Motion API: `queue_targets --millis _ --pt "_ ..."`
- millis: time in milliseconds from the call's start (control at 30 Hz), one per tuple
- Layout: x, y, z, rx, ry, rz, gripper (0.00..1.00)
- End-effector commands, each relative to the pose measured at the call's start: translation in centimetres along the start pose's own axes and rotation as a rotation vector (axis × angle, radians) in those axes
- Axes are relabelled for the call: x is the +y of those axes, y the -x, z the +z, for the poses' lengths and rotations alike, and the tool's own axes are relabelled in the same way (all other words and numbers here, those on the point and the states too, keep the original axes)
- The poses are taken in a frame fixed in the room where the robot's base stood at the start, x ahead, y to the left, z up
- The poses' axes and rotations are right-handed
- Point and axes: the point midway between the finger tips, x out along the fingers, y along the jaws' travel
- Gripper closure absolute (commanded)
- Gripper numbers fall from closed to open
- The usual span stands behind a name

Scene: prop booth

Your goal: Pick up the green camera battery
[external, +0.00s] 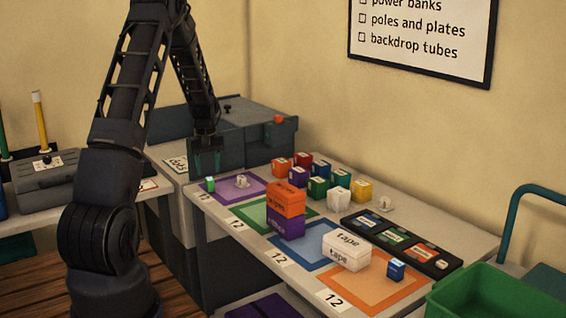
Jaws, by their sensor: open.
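A small green block (210,184) with a pale top stands near the left end of the table, by the left corner of the purple-framed mat. A larger green block (318,188) with a white label stands in the coloured cluster mid-table. The view is too small to tell for certain which one is the camera battery. My gripper (206,168) points down with its fingers apart and empty. In the picture it is just above the small green block; the exact gap is hard to judge.
Stacked orange and purple boxes (286,212) and white tape boxes (346,250) stand on the table (465,232). A black tray (380,231) with coloured slots lies at the right. A green bin (490,295) is at the front right. A grey cabinet (240,145) stands behind my gripper.

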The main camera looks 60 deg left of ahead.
Motion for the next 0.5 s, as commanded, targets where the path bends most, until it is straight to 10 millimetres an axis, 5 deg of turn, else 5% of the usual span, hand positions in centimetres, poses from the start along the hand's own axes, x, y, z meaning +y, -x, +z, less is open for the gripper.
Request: queue_targets --millis 500 --pt "0.1 -5.0 -0.5 -0.001 -0.001 -0.001 0.52"
